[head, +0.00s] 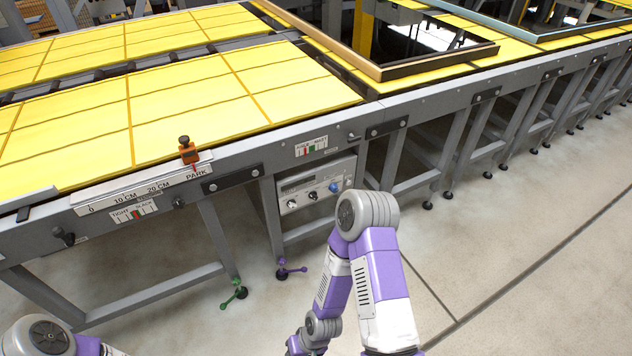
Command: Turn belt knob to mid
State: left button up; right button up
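A yellow-topped conveyor (190,100) fills the upper left. An orange slider (188,152) sits near PARK on a scale (140,189). A wooden frame (440,62) lies at upper right. Green (235,293) and purple (290,268) floor pieces stand below. Floor at right is clear.

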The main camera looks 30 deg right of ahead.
aim_at(333, 187)
jog(key=k, duration=0.65)
jog(key=z, duration=0.6)
jog(key=i, duration=1.55)
jog(key=z, duration=0.05)
